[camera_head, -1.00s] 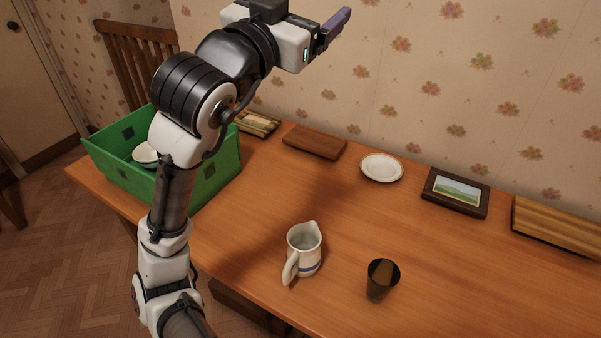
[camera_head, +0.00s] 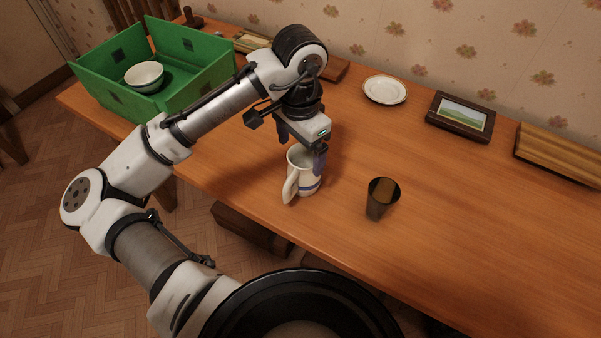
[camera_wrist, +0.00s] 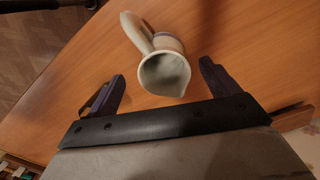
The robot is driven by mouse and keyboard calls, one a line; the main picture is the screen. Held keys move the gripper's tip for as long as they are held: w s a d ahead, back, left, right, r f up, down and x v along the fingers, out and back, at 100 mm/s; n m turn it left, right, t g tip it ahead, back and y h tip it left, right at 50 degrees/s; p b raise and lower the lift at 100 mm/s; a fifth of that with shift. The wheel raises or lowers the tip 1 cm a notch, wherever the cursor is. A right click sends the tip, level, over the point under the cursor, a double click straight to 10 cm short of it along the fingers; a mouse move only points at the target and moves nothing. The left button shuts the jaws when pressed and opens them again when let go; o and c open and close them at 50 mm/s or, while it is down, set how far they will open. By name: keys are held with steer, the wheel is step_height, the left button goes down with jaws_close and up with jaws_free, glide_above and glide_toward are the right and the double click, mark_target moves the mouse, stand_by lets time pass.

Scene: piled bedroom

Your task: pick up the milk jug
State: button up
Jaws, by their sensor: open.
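The milk jug (camera_head: 305,182) is white with a blue band and stands upright on the wooden table. Its handle faces the front left in the head view. My gripper (camera_head: 302,150) is open and points down just above and behind the jug; one finger overlaps the jug's rim in this view. In the wrist view the jug (camera_wrist: 163,66) shows its open mouth, with its spout toward my gripper (camera_wrist: 160,88). The two fingers stand apart, one to each side of the mouth, and the jug's body and handle lie beyond them. I see no clear contact.
A dark cup (camera_head: 381,198) stands close to the right of the jug. A white plate (camera_head: 385,90), a picture frame (camera_head: 461,116) and a striped wooden item (camera_head: 560,153) lie along the back. A green crate (camera_head: 120,105) holding a white bowl (camera_head: 144,77) is at the left.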

steer(key=shift+w+d+f+p, duration=0.1)
steer(key=shift+f+p, duration=0.25)
steer(key=shift+f, duration=1.35)
steer(key=shift+w+f+p, duration=0.1)
steer(key=shift+f+p, duration=0.25)
steer(key=shift+f, duration=1.35)
steer(key=c, duration=1.6)
